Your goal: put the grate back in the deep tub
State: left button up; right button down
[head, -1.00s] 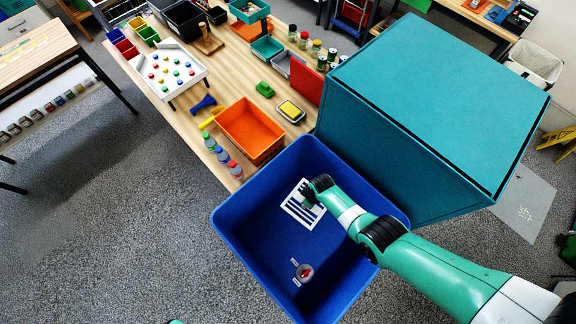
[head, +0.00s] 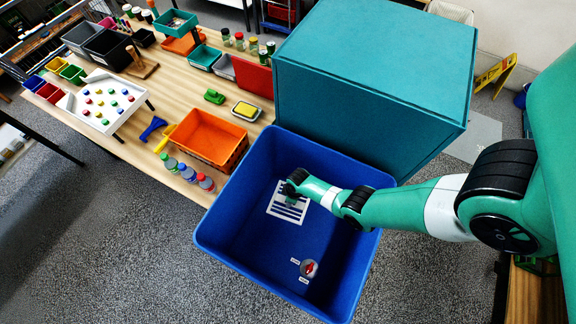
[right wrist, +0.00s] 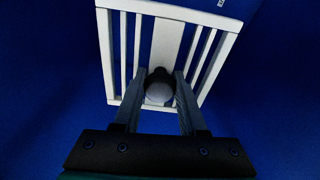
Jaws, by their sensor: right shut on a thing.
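The grate (head: 293,214) is a white slotted plate inside the deep blue tub (head: 225,265). The right wrist view shows its white bars and frame (right wrist: 165,45) close up, with a round grey knob (right wrist: 158,93) between the fingers. My right gripper (head: 291,190) reaches into the tub and is shut on the grate by this knob; it also shows in the right wrist view (right wrist: 159,82). I cannot tell whether the grate touches the tub's floor. My left gripper is not in view.
A round grey-and-red fitting (head: 309,268) with small labels is low inside the tub. A large teal box (head: 380,75) stands behind it. An orange bin (head: 208,138) and several capped bottles (head: 187,173) are on the wooden table beside the tub.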

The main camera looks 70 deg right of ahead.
notch_tip(320, 180, down, 30)
jog(key=b, duration=2.7)
jog(key=shift+b, duration=0.35)
jog(key=shift+f+b, duration=2.05)
jog(key=shift+b, duration=0.05)
grip_release()
notch_tip(320, 180, up, 16)
jog(key=p, duration=1.5)
jog(key=shift+p, duration=0.4)
jog(key=shift+r, duration=0.1)
